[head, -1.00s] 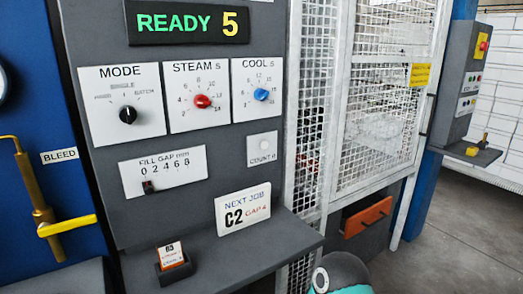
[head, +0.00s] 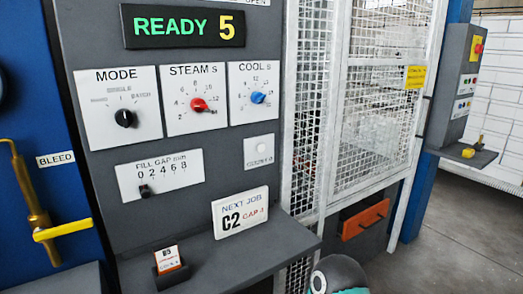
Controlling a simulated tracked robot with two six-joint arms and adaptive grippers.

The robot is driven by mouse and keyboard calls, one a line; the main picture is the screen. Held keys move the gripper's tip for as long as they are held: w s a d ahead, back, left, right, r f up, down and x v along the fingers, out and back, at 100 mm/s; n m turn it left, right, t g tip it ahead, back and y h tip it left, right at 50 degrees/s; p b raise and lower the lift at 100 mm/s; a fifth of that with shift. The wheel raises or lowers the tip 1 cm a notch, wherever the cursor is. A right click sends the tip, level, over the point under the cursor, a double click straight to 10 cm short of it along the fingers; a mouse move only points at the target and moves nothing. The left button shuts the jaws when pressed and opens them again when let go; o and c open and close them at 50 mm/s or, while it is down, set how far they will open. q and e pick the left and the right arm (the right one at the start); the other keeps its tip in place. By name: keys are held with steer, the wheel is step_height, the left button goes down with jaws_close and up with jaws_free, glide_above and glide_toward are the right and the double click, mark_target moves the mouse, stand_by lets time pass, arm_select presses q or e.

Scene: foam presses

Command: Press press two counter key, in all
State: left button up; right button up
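The counter key (head: 262,143) is a pale round button on a small white plate, marked COUNT with a last character too small to read for certain. It sits on the grey control panel (head: 215,178), right of the fill gap scale (head: 160,174) and below the cool dial (head: 258,97). The display (head: 184,27) above reads READY in green and 5 in yellow. A dark rounded part with a teal edge at the bottom, right of the shelf, looks like part of my own arm. No gripper fingers show, and nothing touches the key.
A grey shelf (head: 236,248) juts out below the panel, bearing a NEXT JOB C2 card (head: 241,212) and a small card in a dark holder (head: 168,262). A white mesh guard (head: 380,100) stands to the right. A yellow-handled bleed valve (head: 62,230) is at left.

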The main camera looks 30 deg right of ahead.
jaws_close()
stand_by(1.0)
